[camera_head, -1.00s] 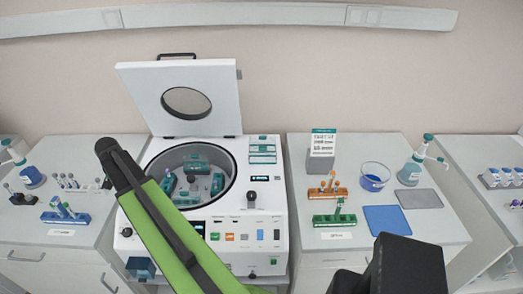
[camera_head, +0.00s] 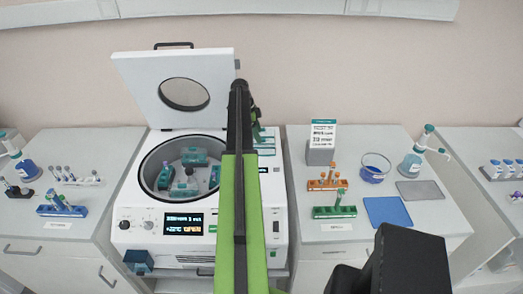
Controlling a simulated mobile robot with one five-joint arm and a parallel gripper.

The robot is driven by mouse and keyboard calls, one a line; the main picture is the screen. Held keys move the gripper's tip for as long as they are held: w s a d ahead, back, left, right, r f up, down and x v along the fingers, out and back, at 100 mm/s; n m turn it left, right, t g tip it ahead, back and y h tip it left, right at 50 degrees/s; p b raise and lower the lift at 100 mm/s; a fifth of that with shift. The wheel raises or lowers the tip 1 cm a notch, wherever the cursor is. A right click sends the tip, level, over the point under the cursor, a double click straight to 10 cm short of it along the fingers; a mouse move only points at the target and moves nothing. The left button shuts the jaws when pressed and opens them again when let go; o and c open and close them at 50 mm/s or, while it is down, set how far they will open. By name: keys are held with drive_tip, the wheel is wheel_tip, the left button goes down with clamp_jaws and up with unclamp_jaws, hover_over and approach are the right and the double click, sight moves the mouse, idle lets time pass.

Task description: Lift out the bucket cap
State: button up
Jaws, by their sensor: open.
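The open centrifuge bowl (camera_head: 150,178) holds several teal buckets, among them one at the back (camera_head: 194,157), one at the left (camera_head: 166,177) and one at the front (camera_head: 184,191). I cannot tell which piece is a separate cap. The right side of the bowl is partly hidden by my green arm. My gripper (camera_head: 256,118) is at the arm's far end, right of the raised lid, above a small stand with teal pieces (camera_head: 266,142) on the centrifuge's right top. It is open; its fingertips are small and mostly hidden.
The raised centrifuge lid (camera_head: 182,65) stands behind the bowl. The right bench holds an orange rack (camera_head: 327,185), a green rack (camera_head: 334,212), a glass bowl (camera_head: 375,168), a bottle (camera_head: 411,163) and a blue mat (camera_head: 387,211). A blue rack (camera_head: 62,211) is on the left bench.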

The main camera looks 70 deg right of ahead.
sight(264, 147)
drive_tip(key=b+x, duration=0.8)
drive_tip(key=x, duration=0.1)
drive_tip(key=shift+d+f, duration=0.1)
drive_tip(key=shift+f, duration=0.25)
drive_tip(key=shift+r, duration=0.2)
drive_tip(key=shift+c, duration=0.4)
drive_tip(key=c, duration=1)
drive_tip(key=shift+p, duration=0.3)
